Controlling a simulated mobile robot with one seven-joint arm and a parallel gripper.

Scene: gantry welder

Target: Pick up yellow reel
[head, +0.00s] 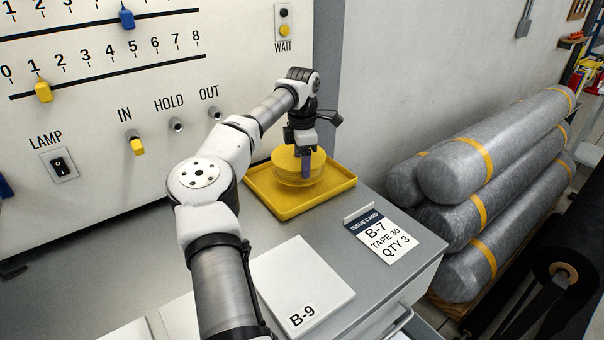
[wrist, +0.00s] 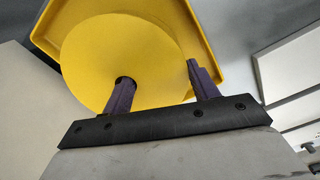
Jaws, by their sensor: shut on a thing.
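The yellow reel (head: 291,168) is a round disc with a small centre hole, above the yellow tray (head: 325,194) on the grey counter. It also shows in the wrist view (wrist: 130,50), with part of the tray (wrist: 207,50) behind it. My gripper (head: 306,168) reaches down to the reel. In the wrist view, one purple finger of my gripper (wrist: 160,80) is at the reel's centre hole and the other is past its outer edge. My gripper is shut on the reel's wall between them. I cannot tell whether the reel touches the tray floor.
An issue card (head: 383,238) reading B-7, TAPE 30, QTY 3 lies right of the tray. A white B-9 plate (head: 300,285) lies in front. The panel (head: 120,110) with sliders and switches rises behind. Grey rolls (head: 480,185) are stacked to the right.

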